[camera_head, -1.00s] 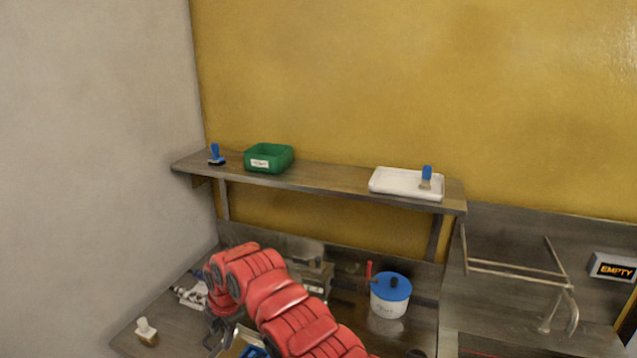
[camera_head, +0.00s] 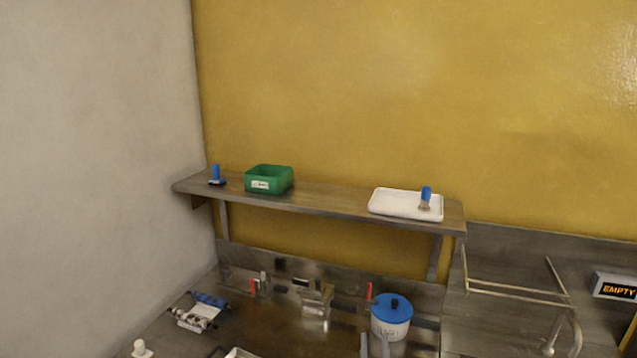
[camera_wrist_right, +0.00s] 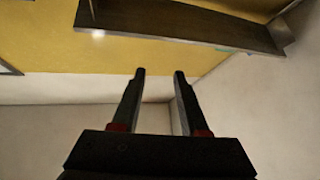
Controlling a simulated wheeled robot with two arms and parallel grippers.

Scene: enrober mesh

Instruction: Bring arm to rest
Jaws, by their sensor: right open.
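My right gripper (camera_head: 375,347) shows at the bottom edge of the head view as two grey fingertips, just in front of the white pot with the blue lid (camera_head: 391,319). In the right wrist view my right gripper (camera_wrist_right: 160,76) is open, with nothing between its fingers. Its fingers point towards the yellow wall (camera_wrist_right: 60,72) and pale wall, with the wooden shelf (camera_wrist_right: 190,26) beyond them. The rest of the right arm is out of the head view. My left gripper is not in view.
The wall shelf (camera_head: 330,200) holds a green bin (camera_head: 269,180), a white tray (camera_head: 400,206) with a blue-handled brush, and another blue-handled tool (camera_head: 216,175). Below, a metal counter (camera_head: 270,335) carries a small roller device (camera_head: 199,312) and a metal box (camera_head: 316,299). A sink rack (camera_head: 515,293) stands right.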

